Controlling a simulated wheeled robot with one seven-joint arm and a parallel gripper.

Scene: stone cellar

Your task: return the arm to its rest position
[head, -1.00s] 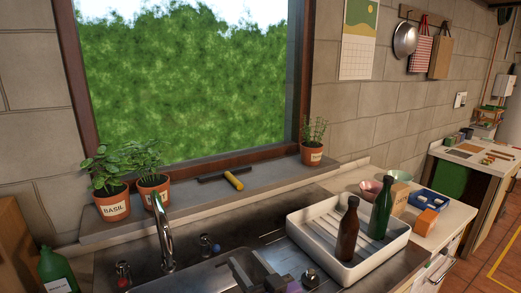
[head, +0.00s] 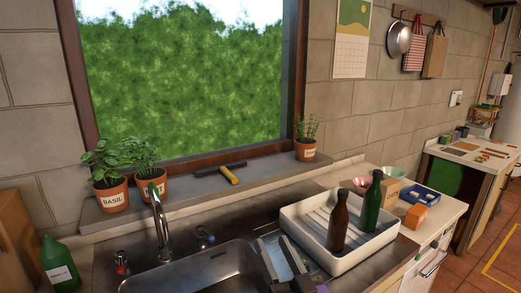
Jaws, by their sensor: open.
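My gripper (head: 277,246) shows at the bottom of the head view, in front of the right part of the steel sink (head: 196,272). Its two dark fingers are apart and nothing shows between them. It is left of the white drying tray (head: 300,217) and apart from the bottles in it. The rest of my arm is mostly below the frame.
A brown bottle (head: 338,224) and a green bottle (head: 373,205) stand upright in the tray. The tap (head: 160,222) rises behind the sink. A green detergent bottle (head: 57,265) stands at left. Potted herbs (head: 111,196) and a yellow-handled squeegee (head: 229,175) are on the sill.

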